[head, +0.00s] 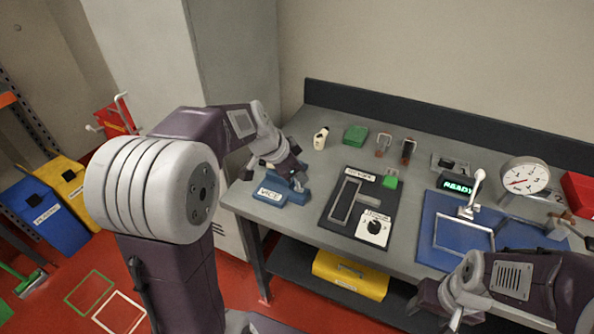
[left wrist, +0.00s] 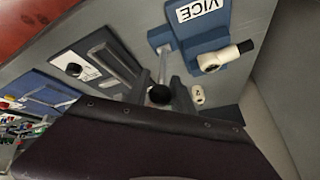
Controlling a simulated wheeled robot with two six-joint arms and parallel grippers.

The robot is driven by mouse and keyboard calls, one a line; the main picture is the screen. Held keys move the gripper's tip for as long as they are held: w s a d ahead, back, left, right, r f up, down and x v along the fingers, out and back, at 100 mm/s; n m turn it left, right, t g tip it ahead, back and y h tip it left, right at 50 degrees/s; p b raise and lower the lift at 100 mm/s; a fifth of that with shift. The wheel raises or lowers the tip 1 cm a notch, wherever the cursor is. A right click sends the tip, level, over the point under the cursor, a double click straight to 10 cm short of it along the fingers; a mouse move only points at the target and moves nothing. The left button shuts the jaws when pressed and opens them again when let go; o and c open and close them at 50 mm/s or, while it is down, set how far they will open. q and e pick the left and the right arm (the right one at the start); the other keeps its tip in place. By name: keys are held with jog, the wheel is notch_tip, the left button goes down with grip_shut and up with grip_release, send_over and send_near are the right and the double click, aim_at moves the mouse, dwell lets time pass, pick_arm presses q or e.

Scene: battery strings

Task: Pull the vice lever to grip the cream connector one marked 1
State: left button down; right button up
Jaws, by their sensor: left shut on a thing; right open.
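The blue vice (head: 268,191) with its VICE label stands at the left end of the bench; it also shows in the left wrist view (left wrist: 206,40). A cream connector (left wrist: 211,62) with a black end lies at the vice jaws; its number is not readable. A second cream connector (left wrist: 198,95), seemingly marked 2, stands apart on the bench. The vice lever (left wrist: 162,70), a grey rod with a black knob, reaches to my left gripper. My left gripper (head: 287,172) is shut on the lever; its fingertips are largely hidden. My right gripper (head: 447,312) is open and empty near the bench front.
A black board (head: 335,226) with a grey channel lies right of the vice. A green block (head: 355,134) and two small clips lie behind it. A blue mat (head: 428,240), a white-knobbed lever (head: 477,188) and a dial gauge (head: 524,177) occupy the right side. A tall cabinet stands left.

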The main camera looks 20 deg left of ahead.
pick_arm(q)
jog(key=shift+s+f, duration=0.1)
dwell(0.3)
jog(key=c, duration=1.1)
grip_release()
jog(key=shift+d, duration=0.1)
jog(key=v, duration=0.9)
jog(key=shift+p, duration=0.4)
